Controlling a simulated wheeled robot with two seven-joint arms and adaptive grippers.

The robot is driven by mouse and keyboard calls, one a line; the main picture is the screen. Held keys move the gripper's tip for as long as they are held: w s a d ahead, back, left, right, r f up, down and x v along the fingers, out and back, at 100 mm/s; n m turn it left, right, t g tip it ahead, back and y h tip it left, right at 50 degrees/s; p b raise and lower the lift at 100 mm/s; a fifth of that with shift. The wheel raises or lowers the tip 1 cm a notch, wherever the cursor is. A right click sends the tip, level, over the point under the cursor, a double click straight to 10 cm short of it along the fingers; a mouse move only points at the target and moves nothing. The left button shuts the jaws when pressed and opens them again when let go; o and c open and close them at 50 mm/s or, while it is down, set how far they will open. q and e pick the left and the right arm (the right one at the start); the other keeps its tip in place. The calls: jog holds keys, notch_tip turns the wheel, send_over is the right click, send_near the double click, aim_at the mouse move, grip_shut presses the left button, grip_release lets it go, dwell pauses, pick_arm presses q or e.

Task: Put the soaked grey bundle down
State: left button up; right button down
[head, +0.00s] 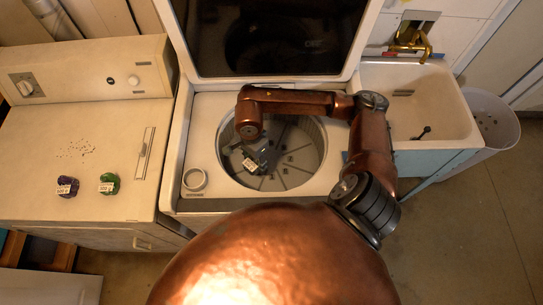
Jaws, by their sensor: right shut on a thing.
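The grey bundle (251,164) is small in the head view, with a white label facing up. It is inside the round opening of the washing machine (203,139), over the grey tub floor. My right gripper (258,159) reaches down into the opening and is shut on the bundle. I cannot tell whether the bundle touches the tub floor. The gripper hides part of it. My left gripper is not in view.
A purple bundle (67,187) and a green bundle (109,184), both labelled, lie on the left machine's top (90,125). The raised lid (270,40) stands behind. The sink (415,105) and a bin (493,120) are right.

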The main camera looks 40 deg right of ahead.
aim_at(273, 158)
jog(key=d+f, duration=0.1)
jog(key=d, duration=0.1)
jog(key=w+d+f, duration=0.1)
jog(key=d+f, duration=0.1)
jog(key=d, duration=0.1)
jog(key=d+f, duration=0.2)
jog(key=d, duration=0.1)
jog(key=shift+w+d+f, duration=0.15)
jog(key=shift+w+f, duration=0.05)
jog(key=shift+f, duration=0.05)
jog(key=shift+w+d+f, duration=0.2)
jog(key=shift+d+f, duration=0.45)
jog(key=shift+f, duration=0.15)
jog(key=shift+d+f, duration=0.2)
jog(key=shift+f, duration=0.1)
jog(key=f, duration=0.3)
jog(key=shift+w+d, duration=0.1)
jog(key=shift+d, duration=0.15)
jog(key=shift+f, duration=0.5)
jog(key=c, duration=1.5)
grip_release()
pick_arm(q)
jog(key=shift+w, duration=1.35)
pick_arm(e)
jog(key=o, duration=0.4)
